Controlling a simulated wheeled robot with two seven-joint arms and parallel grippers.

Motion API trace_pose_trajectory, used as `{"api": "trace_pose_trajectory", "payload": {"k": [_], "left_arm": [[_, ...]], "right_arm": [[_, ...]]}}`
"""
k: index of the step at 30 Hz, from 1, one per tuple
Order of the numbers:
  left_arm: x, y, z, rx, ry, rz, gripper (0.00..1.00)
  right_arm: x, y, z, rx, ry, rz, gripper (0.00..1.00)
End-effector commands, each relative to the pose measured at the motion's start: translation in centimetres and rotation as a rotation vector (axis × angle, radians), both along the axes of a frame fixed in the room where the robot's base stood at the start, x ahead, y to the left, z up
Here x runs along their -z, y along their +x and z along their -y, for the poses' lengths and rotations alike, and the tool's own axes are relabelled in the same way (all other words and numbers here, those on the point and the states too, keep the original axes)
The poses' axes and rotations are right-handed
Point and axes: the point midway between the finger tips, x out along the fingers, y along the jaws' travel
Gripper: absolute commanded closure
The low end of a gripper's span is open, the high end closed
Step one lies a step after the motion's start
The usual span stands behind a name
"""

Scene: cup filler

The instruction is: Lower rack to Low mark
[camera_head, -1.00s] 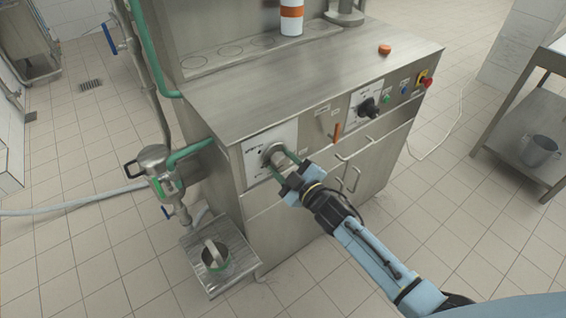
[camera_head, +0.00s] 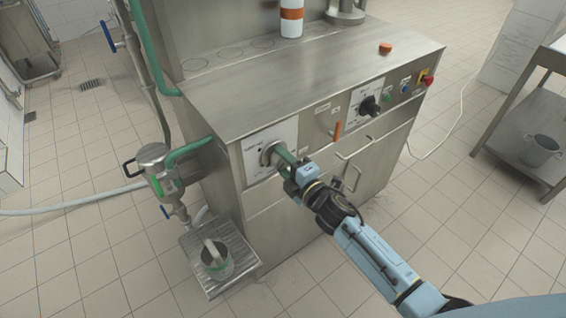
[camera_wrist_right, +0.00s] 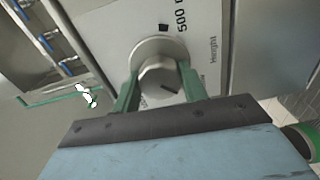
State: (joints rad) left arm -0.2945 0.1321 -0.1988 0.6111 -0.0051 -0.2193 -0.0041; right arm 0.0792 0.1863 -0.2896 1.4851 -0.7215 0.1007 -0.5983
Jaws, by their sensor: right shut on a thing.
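A round metal knob (camera_head: 270,153) sits on a white dial plate (camera_head: 250,162) on the left of the machine's front. My right gripper (camera_head: 280,157) reaches it from the front right, its green fingers shut on the knob. In the right wrist view the knob (camera_wrist_right: 160,82) lies between the two green fingers, with a dark mark on its face. The plate there (camera_wrist_right: 190,30) reads "500" and "Height"; the fingers cover part of the markings, and I cannot make out a Low mark. The rack itself cannot be made out. My left gripper is not in view.
A black knob (camera_head: 369,106) on a second dial and an orange lever (camera_head: 337,131) are to the right. A metal cup (camera_head: 216,258) stands on a drip tray (camera_head: 247,262) below left. A white bottle with an orange band (camera_head: 291,18) stands on top. Floor in front is clear.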

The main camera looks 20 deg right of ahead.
Motion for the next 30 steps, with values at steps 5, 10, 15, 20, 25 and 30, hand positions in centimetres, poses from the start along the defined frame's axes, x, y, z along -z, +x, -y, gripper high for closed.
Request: {"api": "trace_pose_trajectory", "payload": {"k": [5, 10, 15, 20, 25, 30], "left_arm": [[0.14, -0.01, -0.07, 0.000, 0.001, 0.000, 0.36], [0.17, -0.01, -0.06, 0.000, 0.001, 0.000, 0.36], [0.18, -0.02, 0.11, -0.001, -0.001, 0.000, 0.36], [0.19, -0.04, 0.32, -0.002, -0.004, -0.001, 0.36], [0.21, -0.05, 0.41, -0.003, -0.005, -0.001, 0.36], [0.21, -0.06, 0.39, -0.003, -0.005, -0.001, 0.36]], "right_arm": [[0.09, -0.05, -0.01, 0.000, -0.047, 0.015, 0.80], [0.08, -0.05, -0.02, -0.001, -0.066, 0.022, 0.80], [0.07, -0.04, -0.02, -0.001, -0.069, 0.023, 0.80], [0.07, -0.04, -0.03, -0.001, -0.068, 0.023, 0.80], [0.06, -0.04, -0.03, -0.001, -0.067, 0.023, 0.39], [0.03, -0.02, -0.03, -0.001, -0.065, 0.023, 0.36]]}}
